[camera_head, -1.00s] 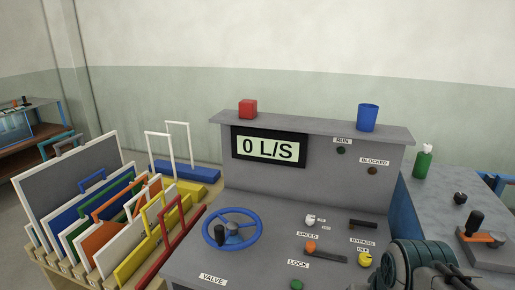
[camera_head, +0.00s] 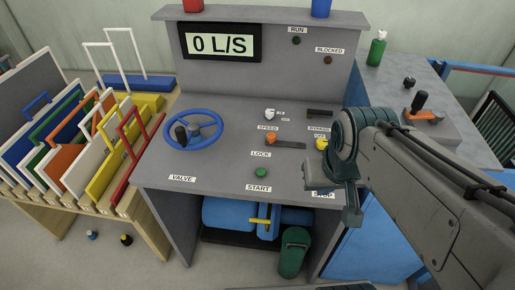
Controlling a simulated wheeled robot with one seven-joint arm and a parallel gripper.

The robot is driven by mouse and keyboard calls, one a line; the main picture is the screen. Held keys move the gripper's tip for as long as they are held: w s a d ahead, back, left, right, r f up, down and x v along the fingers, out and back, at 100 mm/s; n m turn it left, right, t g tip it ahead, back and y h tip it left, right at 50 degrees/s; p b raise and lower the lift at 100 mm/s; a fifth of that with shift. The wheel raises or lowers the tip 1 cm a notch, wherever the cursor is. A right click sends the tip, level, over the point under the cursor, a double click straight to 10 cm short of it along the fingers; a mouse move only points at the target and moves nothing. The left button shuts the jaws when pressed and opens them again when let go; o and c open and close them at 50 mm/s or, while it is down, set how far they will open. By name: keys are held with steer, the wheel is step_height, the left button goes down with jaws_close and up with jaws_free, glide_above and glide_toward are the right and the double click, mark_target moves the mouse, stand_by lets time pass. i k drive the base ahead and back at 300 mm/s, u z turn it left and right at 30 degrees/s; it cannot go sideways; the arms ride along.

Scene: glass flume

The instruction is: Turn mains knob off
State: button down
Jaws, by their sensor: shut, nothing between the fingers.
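A black knob (camera_head: 409,83) stands on the blue bench to the right. No label reading "mains" is legible, so I cannot tell for certain which is the mains knob. My gripper (camera_head: 352,216) hangs from my arm at the console's right front edge, near the "STOP" label. It is shut and empty, apart from both knobs. My wrist stands just right of the yellow knob, and my gripper partly covers the panel's front right corner.
The console carries a blue valve wheel (camera_head: 192,130), white speed knob (camera_head: 270,114), black bypass switch (camera_head: 320,112), orange lock lever (camera_head: 275,139) and green start button (camera_head: 261,172). Coloured panels fill a left rack (camera_head: 125,215).

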mark_target(321, 143)
steer(key=z, duration=2.65)
steer(key=k, duration=1.15)
steer(key=u, duration=1.5)
steer(key=i, duration=1)
steer(key=u, duration=0.1)
